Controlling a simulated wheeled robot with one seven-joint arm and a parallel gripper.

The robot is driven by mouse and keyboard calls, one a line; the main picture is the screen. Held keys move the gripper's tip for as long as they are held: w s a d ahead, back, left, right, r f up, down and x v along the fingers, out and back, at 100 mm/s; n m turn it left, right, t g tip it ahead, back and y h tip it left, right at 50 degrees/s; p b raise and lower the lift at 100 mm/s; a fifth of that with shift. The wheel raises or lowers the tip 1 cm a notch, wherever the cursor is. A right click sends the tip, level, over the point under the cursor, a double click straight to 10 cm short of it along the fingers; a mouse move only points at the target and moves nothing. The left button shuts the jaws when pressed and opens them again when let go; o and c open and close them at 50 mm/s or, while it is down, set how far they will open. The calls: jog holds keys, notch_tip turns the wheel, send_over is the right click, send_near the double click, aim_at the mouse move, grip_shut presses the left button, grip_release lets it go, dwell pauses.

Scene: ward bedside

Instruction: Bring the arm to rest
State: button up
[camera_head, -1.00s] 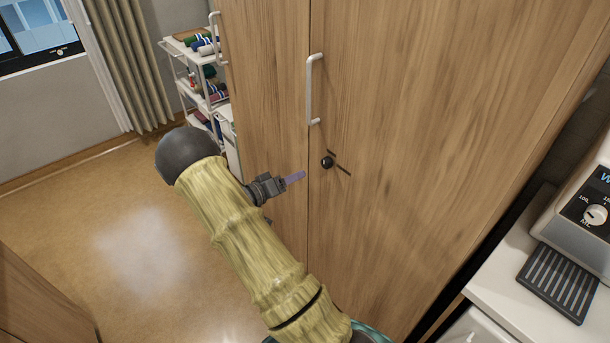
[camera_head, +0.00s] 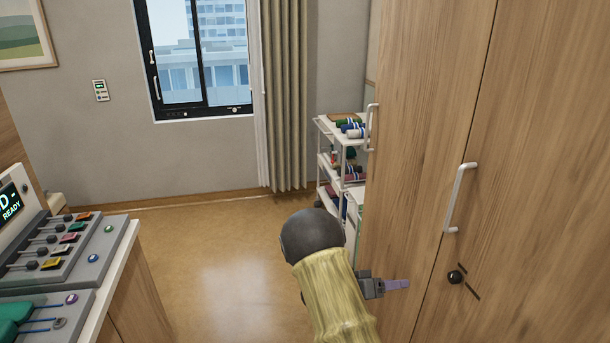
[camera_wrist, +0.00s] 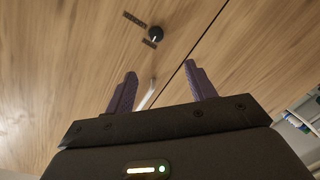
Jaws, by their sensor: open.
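My gripper (camera_head: 397,285) shows at the lower right in the head view, in front of the wooden cabinet (camera_head: 520,150). Its purple fingers point right, toward the cabinet door. In the wrist view my gripper (camera_wrist: 160,90) has its two fingers apart with nothing held between them. My arm (camera_head: 335,290), in a yellowish sleeve with a dark rounded joint, rises from the bottom edge of the head view. The cabinet's round black knob (camera_head: 455,277) is to the right of the fingers, and it also shows in the wrist view (camera_wrist: 156,33). Whether the fingers touch the door I cannot tell.
White handles (camera_head: 460,198) stick out from the cabinet doors. A white trolley (camera_head: 340,160) with rolled items stands left of the cabinet. A counter with a control panel (camera_head: 70,250) is at the lower left. Open floor (camera_head: 220,270) lies between counter and cabinet.

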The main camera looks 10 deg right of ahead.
jog(key=w+a+r+n+t+y, duration=0.3)
jog(key=w+a+t+y, duration=0.25)
jog(key=y, duration=0.25)
jog(key=s+a+r+n+t+y, duration=0.1)
jog(key=s+a+r+n+y, duration=0.1)
jog(key=s+a+y, duration=0.3)
jog(key=s+a+n+g+y, duration=0.1)
jog(key=s+a+g, duration=0.1)
jog(key=s, duration=0.8)
jog(key=s+a+n+g+y, duration=0.1)
jog(key=s+a+g+y, duration=0.1)
jog(key=s, duration=0.8)
jog(key=shift+a+r+n+g+y, duration=0.3)
jog(key=shift+a+r+n+g, duration=0.15)
jog(key=shift+a+g, duration=0.3)
jog(key=shift+d, duration=0.1)
